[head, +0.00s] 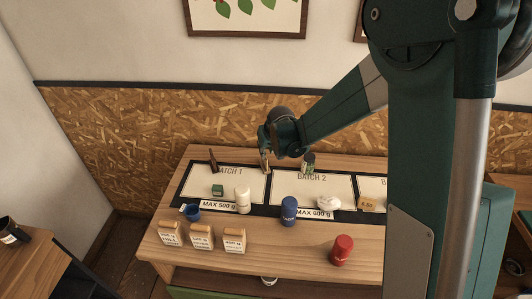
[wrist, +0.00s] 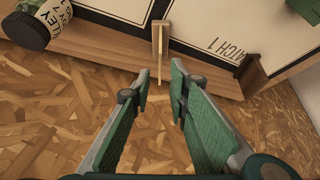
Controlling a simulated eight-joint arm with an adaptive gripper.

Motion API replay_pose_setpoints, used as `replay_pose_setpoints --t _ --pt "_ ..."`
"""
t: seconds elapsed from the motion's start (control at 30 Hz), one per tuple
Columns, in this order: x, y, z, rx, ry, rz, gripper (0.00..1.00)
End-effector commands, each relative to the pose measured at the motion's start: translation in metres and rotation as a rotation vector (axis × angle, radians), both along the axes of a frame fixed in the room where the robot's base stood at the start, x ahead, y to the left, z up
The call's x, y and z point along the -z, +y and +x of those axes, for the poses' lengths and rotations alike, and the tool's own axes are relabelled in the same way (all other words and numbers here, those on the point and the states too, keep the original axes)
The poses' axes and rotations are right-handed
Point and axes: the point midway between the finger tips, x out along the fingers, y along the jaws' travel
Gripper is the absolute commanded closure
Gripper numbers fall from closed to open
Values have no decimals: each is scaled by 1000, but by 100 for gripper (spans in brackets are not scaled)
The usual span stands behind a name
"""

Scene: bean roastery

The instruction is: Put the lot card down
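A thin pale wooden piece, seen nearly edge-on in the wrist view (wrist: 159,40), stands at the back edge of the board between the batch areas. It may be the lot card or its holder; I cannot tell which. It also shows in the head view (head: 265,167), just below my gripper. My gripper (wrist: 160,73) is open, its two fingers apart with a gap between them. The thin piece lies ahead of that gap, and neither finger visibly touches it. No card face is readable. In the head view, my gripper (head: 265,152) is over the table's back edge.
A dark brown upright piece (head: 213,161) stands by BATCH 1. A dark jar (head: 308,162) stands by BATCH 2. Bottles, a blue cup (head: 192,211), a green block (head: 217,190), labelled wooden blocks (head: 201,236) and a red canister (head: 341,250) stand nearer the front. The BATCH 2 middle is bare.

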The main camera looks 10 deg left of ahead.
Motion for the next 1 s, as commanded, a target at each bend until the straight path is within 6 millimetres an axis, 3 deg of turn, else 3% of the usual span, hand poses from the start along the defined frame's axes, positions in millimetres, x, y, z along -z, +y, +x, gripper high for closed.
replay_pose_setpoints --t 0.4,1.0 --pt "-35 -8 -18 0 0 0 82" --pt "-43 -9 -23 0 0 0 82"
